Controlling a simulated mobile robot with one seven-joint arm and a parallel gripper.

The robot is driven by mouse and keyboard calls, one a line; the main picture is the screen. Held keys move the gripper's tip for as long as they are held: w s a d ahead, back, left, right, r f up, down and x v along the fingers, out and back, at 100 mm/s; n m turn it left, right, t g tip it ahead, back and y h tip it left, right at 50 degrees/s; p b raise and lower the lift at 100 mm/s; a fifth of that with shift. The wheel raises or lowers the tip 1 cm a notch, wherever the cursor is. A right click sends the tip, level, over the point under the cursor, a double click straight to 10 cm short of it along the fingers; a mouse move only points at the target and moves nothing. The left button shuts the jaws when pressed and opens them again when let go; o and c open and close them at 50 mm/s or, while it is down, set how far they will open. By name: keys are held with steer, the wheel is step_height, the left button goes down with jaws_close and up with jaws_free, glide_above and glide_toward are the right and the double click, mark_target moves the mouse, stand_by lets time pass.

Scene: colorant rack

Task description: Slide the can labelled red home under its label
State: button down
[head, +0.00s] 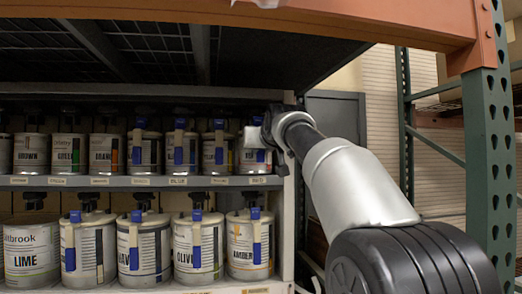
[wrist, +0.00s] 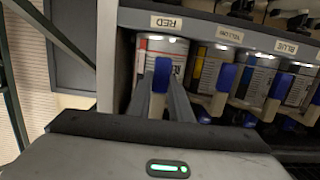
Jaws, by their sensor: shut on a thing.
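The can labelled red (wrist: 168,46), white with a red band, shows upside down in the wrist view. It stands at the end of the shelf row, beside the end panel, lined up with the RED shelf label (wrist: 167,23). My gripper (wrist: 162,80) is shut on its blue handle (wrist: 162,72), one finger on each side. In the head view, my gripper (head: 264,134) reaches the right end of the upper shelf. The can (head: 250,161) is partly hidden there behind my arm. How deep it sits is hard to tell.
Several cans with blue handles stand close beside it, the nearest over the yellow label (wrist: 228,35). The upper shelf (head: 130,182) and a lower row of cans (head: 195,245) fill the left. A green upright post (head: 490,160) stands at the right.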

steer(key=shift+w+r, duration=0.1)
steer(key=shift+r, duration=0.15)
steer(key=shift+x, duration=0.75)
steer(key=shift+w, duration=0.1)
steer(key=shift+w+a, duration=0.15)
steer(key=shift+w, duration=0.45)
steer(key=shift+f, duration=0.1)
steer(key=c, duration=1.5)
jaws_free()
steer(key=shift+c, duration=0.2)
steer(key=b+v, duration=0.7)
steer(key=v, duration=1)
